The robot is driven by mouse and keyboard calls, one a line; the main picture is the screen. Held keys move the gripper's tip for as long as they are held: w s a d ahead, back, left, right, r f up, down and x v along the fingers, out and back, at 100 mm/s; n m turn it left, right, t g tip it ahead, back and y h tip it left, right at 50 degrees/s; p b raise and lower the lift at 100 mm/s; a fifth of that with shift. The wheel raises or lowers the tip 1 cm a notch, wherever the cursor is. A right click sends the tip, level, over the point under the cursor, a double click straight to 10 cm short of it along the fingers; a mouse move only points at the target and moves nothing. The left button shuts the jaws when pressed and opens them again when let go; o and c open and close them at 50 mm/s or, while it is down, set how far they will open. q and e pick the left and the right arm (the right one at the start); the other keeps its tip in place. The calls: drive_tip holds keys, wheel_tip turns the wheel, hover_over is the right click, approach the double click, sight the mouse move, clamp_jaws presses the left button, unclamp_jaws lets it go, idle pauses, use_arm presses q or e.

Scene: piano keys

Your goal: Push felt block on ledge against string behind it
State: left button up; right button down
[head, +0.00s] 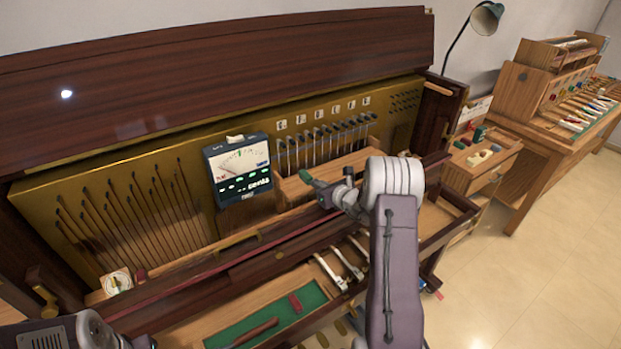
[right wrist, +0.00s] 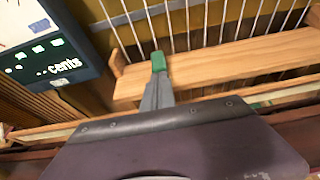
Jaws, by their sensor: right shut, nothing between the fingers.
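A small green felt block (head: 305,177) stands at the left end of the wooden ledge (head: 345,172), in front of the row of steel strings (head: 320,148). My right gripper (head: 322,189) is shut and empty, with its fingertips right at the block's near side. In the right wrist view the block (right wrist: 158,61) is just beyond the shut fingertips (right wrist: 157,84), and one string (right wrist: 150,22) runs down behind it. I cannot tell whether the block touches that string. Part of my left arm shows at the bottom left, but its gripper is out of view.
A tuner (head: 240,170) reading "cents" stands just left of the ledge and close to my right gripper. A dark rail (head: 240,262) crosses in front. Below it is a green-lined tray (head: 225,340). A side bench (head: 545,135) stands at the right.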

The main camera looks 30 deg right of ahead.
sight(309, 178)
drive_tip(key=shift+w+a+f+b, duration=0.1)
drive_tip(key=shift+w+b, duration=0.15)
drive_tip(key=shift+w, duration=0.75)
drive_tip(key=shift+w+a+f+b, duration=0.1)
drive_tip(key=shift+w+b, duration=0.15)
drive_tip(key=shift+w, duration=0.7)
drive_tip(key=f+b+v, duration=0.1)
drive_tip(key=v, duration=0.7)
drive_tip(key=shift+s, duration=0.3)
